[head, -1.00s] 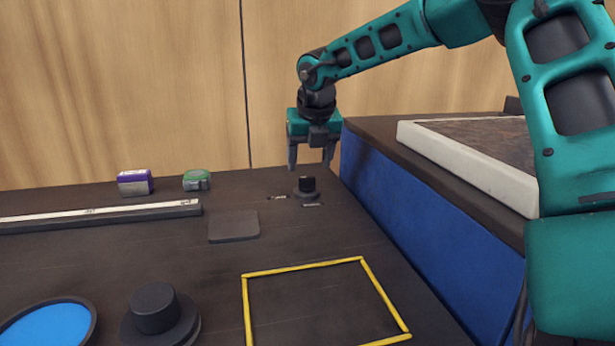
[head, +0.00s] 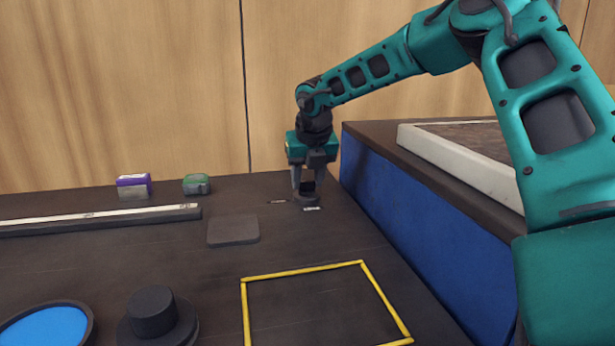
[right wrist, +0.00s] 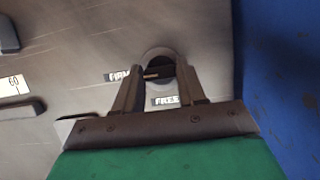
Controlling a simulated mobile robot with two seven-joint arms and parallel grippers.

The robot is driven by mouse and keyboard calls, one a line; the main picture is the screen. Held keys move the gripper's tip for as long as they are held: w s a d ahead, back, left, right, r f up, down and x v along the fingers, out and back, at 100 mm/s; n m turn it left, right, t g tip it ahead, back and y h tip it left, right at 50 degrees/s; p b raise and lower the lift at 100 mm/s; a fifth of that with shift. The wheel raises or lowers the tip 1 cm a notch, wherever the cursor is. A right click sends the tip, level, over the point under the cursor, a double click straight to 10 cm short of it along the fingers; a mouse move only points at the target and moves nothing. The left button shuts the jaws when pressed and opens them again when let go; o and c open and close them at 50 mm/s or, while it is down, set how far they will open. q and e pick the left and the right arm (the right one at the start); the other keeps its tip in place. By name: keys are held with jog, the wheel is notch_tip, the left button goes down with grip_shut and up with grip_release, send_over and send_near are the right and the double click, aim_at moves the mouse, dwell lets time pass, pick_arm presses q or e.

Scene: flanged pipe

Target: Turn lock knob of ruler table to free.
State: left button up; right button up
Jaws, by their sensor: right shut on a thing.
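The lock knob (head: 307,187) is a small dark knob on a round base at the back right of the dark table. In the right wrist view the knob (right wrist: 158,72) has a pale mark on its bar, which points toward the left, at the label FIRM (right wrist: 117,76). The label FREE (right wrist: 165,100) lies nearer the gripper. My right gripper (head: 308,190) points straight down and is shut on the knob, one finger on each side; its fingers also show in the right wrist view (right wrist: 158,85). The ruler (head: 100,217) lies at the left. My left gripper is not in view.
A blue-sided block with a pale-edged top (head: 430,195) stands close to the right of the knob. A purple-and-white box (head: 134,187), a green tape measure (head: 196,184), a dark pad (head: 233,230), a yellow frame (head: 303,270), a dark flanged piece (head: 153,312) and a blue disc (head: 45,330) are on the table.

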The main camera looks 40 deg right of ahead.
jog(key=c, duration=0.4)
jog(key=shift+n, duration=0.3)
jog(key=n+y, duration=0.1)
jog(key=n, duration=0.1)
jog(key=n+y+p, duration=0.1)
jog(key=n, duration=0.1)
jog(key=shift+d+r+n+t, duration=0.1)
jog(key=shift+d+n+t, duration=0.05)
jog(key=shift+n+t, duration=0.2)
jog(key=n+y+p, duration=0.1)
jog(key=n, duration=0.2)
jog(key=shift+d+n, duration=0.1)
jog(key=shift+n, duration=0.15)
jog(key=n+y, duration=0.1)
jog(key=n, duration=0.1)
jog(key=n+g+y, duration=0.1)
jog(key=n, duration=0.1)
jog(key=shift+w+d, duration=0.1)
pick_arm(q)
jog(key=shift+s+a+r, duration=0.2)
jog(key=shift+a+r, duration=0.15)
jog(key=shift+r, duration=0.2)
pick_arm(e)
jog(key=shift+w+n+g+y, duration=0.1)
jog(key=shift+n+g+y, duration=0.2)
jog(key=shift+n, duration=1)
jog(key=shift+n+g+y, duration=0.25)
jog(key=shift+n+y, duration=0.05)
jog(key=shift+n, duration=1)
